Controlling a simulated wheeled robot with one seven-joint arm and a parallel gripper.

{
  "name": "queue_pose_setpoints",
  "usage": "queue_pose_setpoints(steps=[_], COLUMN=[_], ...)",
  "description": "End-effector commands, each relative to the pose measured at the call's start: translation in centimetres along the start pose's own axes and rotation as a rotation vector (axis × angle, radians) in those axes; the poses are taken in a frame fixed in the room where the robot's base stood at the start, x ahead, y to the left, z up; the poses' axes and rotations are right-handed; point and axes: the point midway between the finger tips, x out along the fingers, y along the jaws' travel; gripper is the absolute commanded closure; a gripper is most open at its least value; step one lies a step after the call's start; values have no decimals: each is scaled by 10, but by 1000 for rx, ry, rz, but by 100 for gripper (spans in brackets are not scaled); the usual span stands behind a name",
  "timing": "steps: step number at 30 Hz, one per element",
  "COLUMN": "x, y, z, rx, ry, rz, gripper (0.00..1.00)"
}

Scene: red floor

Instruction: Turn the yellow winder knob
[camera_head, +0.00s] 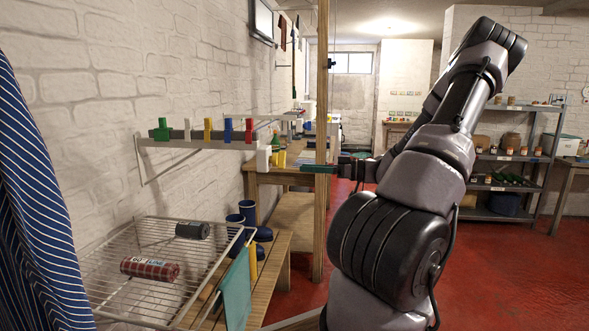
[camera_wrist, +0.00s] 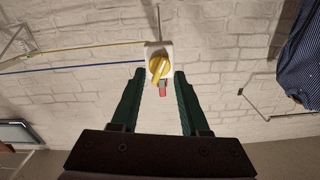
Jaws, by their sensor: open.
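The yellow winder knob (camera_wrist: 157,66) sits on a white plate (camera_wrist: 152,48) on the white brick wall, in the upper middle of the wrist view. Its yellow grip lies slanted. My gripper (camera_wrist: 159,73) has its two green fingers apart, one on each side of the knob in that picture, with nothing held. Whether the fingers reach the knob's depth I cannot tell. A small red piece (camera_wrist: 162,90) shows just below the knob. In the head view my gripper (camera_head: 318,168) appears beside a wooden post, and the knob cannot be made out clearly.
A wall rail (camera_head: 200,144) carries several coloured clips at the left. A wire rack (camera_head: 205,262) with two rolled items stands below it, beside a wooden bench (camera_head: 273,260). The wooden post (camera_head: 321,110) rises near my gripper. Red floor (camera_head: 500,270) lies open at the right.

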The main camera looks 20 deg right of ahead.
Motion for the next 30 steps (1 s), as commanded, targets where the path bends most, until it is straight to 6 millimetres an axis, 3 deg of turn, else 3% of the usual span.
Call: queue_pose_setpoints(steps=[3, 7, 21, 26, 30], x=[-21, -34, -38, -36, -34], y=[1, 1, 0, -1, -3], z=[0, 0, 1, 4, 8], rx=[0, 0, 39, 334, 781], ry=[1, 1, -1, -8, -19], rz=[4, 2, -2, -12, -18], gripper=[55, 55, 55, 55, 55])
